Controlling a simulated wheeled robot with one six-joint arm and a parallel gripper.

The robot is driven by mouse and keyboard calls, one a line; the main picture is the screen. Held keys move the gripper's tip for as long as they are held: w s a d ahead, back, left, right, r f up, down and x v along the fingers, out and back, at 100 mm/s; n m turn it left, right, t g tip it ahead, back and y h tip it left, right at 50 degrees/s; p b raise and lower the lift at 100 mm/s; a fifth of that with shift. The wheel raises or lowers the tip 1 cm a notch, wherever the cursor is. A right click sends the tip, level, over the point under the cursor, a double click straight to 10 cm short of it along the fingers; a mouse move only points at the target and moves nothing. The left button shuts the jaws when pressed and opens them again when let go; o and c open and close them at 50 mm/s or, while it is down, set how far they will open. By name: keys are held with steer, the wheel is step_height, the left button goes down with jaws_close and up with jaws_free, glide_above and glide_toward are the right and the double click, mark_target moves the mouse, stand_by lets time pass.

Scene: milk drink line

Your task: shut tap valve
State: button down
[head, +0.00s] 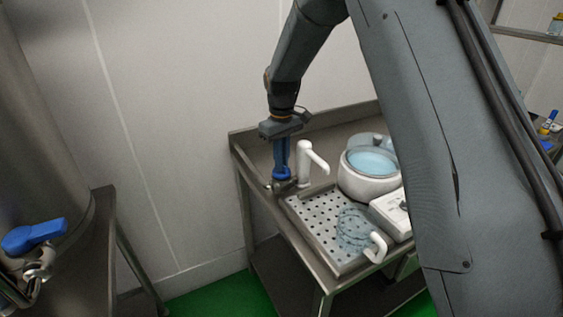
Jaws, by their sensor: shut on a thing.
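My gripper (282,166) points straight down at the left end of the metal table, just left of a white spout (304,164). Another valve with a blue lever handle (33,235) sits low on the steel tank (30,120) at the left, well apart from my gripper. Its lever lies nearly level, tilted slightly up to the right.
The metal table (262,207) has a raised back edge. A perforated drip tray (312,222) holds a clear jug (353,232) with a white handle. A white round vessel (366,186) and a white box (388,213) stand to the right. My arm hides the table's right side.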

steer(key=shift+r+m, duration=0.1)
steer(key=shift+m, duration=1)
steer(key=c, duration=1.8)
jaws_free()
step_height(320, 180, up, 8)
steer(key=shift+f+b, duration=0.1)
steer(key=shift+b, duration=1.1)
